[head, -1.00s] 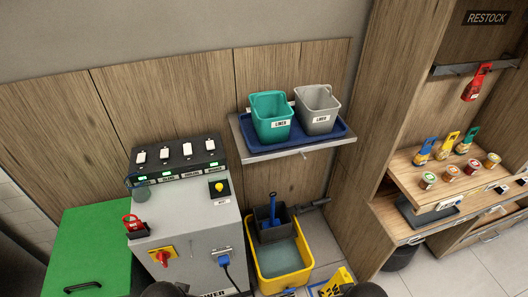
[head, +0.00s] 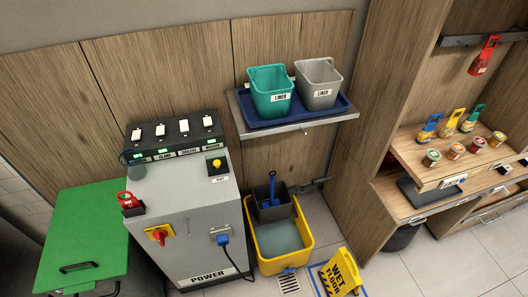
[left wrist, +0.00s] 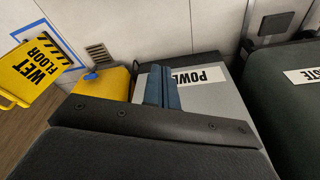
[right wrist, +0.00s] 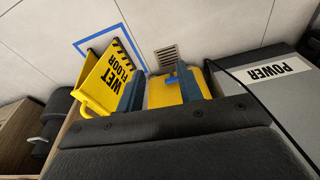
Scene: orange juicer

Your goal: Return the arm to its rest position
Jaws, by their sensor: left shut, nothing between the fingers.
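Neither gripper shows in the head view. In the left wrist view my left gripper (left wrist: 162,88) has its blue fingers together, with nothing between them. It hangs in front of the grey power cabinet (left wrist: 222,95), whose label lies behind the fingers. In the right wrist view my right gripper (right wrist: 160,92) has its blue fingers apart and empty. The yellow mop bucket (right wrist: 165,92) shows beyond the gap, and the yellow wet floor sign (right wrist: 108,75) stands by the left finger. I see no contact.
The power cabinet (head: 188,235) stands beside a green cart (head: 85,230). The mop bucket (head: 308,250) and wet floor sign (head: 341,273) are on the floor. A wall shelf (head: 300,127) holds a teal bin (head: 270,92) and a grey bin (head: 318,85). Jars stand on the right-hand shelf (head: 420,180).

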